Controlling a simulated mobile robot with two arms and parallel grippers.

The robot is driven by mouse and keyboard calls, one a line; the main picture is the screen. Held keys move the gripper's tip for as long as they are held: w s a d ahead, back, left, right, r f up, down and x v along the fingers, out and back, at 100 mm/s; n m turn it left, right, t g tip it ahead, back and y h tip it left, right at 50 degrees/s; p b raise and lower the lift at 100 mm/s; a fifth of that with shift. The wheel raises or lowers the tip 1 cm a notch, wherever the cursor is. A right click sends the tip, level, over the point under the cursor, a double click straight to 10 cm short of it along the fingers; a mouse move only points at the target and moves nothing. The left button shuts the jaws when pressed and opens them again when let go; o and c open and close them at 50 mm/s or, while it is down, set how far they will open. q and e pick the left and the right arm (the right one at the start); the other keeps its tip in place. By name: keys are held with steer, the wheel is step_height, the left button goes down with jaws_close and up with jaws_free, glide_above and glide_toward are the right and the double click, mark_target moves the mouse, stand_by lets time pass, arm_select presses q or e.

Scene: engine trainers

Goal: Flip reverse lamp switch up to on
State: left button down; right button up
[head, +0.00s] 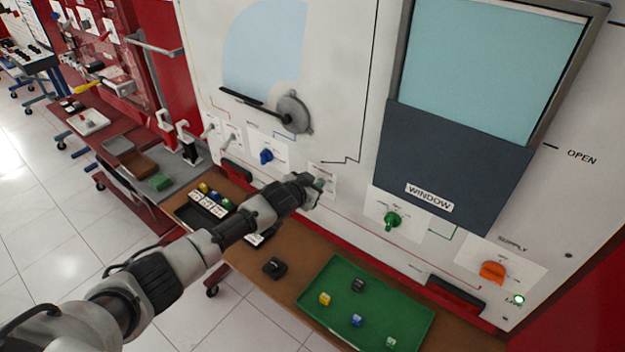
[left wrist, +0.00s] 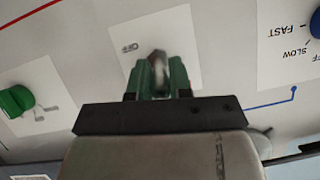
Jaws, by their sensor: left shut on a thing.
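My left gripper (head: 317,186) reaches in from the left to a small white switch plate (head: 330,170) low on the white trainer panel, between the blue knob and the green knob. In the left wrist view its green fingers (left wrist: 159,80) are shut around a small metallic toggle switch (left wrist: 158,62) on the white plate (left wrist: 182,35). An "OFF" mark shows upside down beside the lever. The lever is partly hidden and blurred between the fingers, so its position is unclear. No lamp name is readable on this plate. My right gripper is not in view.
A blue knob (head: 266,156) and a green knob (head: 392,219) flank the plate; an orange supply knob (head: 492,271) sits right, near a lit green lamp (head: 519,299). More small switches (head: 208,131) are left. Below, a green tray (head: 423,318) holds several small blocks.

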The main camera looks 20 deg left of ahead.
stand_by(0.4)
arm_select(q)
steer(key=c, duration=1)
jaws_free()
steer(key=shift+c, duration=0.2)
steer(key=b+v, duration=0.1)
steer(key=v, duration=0.9)
steer(key=shift+s+r, duration=0.3)
